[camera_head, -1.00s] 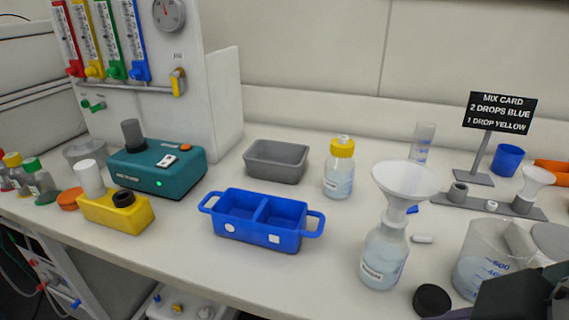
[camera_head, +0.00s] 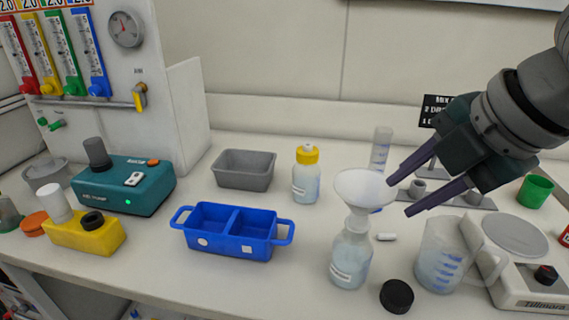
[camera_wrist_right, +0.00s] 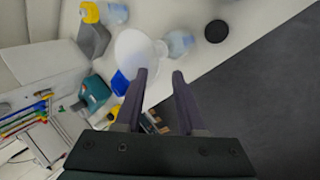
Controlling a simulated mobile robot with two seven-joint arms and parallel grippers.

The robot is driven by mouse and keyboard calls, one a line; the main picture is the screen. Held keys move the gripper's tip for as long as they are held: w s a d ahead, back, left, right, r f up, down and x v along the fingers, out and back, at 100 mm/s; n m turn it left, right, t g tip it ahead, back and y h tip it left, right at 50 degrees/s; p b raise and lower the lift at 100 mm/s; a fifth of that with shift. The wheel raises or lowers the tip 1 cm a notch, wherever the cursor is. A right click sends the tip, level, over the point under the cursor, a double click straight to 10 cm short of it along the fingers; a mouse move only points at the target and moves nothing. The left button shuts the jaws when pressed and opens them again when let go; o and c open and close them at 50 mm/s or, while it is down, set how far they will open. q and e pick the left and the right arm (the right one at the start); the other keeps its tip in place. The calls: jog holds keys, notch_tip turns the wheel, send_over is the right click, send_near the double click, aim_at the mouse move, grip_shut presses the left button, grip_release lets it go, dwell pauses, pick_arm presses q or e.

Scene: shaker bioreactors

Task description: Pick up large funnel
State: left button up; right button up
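The large white funnel (camera_head: 364,188) sits upright in the neck of a clear labelled bottle (camera_head: 351,258) near the front of the bench. My right gripper (camera_head: 398,197) is open and empty, with its two dark fingers pointing left toward the funnel, just to the right of its rim. In the right wrist view the funnel (camera_wrist_right: 136,52) shows beyond the fingertips of the gripper (camera_wrist_right: 160,74), mostly ahead of the left finger. From these views I cannot tell whether a finger touches the rim. My left gripper is not in view.
A black cap (camera_head: 396,296), a beaker (camera_head: 440,255) and a scale (camera_head: 530,285) stand right of the bottle. A yellow-capped bottle (camera_head: 306,175) and a graduated cylinder (camera_head: 380,150) stand behind. A blue two-part tray (camera_head: 228,250) lies left, with free bench between.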

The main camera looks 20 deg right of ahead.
aim_at(387, 201)
jog(key=shift+w+x, duration=0.25)
jog(key=shift+x, duration=3.2)
jog(key=shift+r, duration=0.15)
grip_shut()
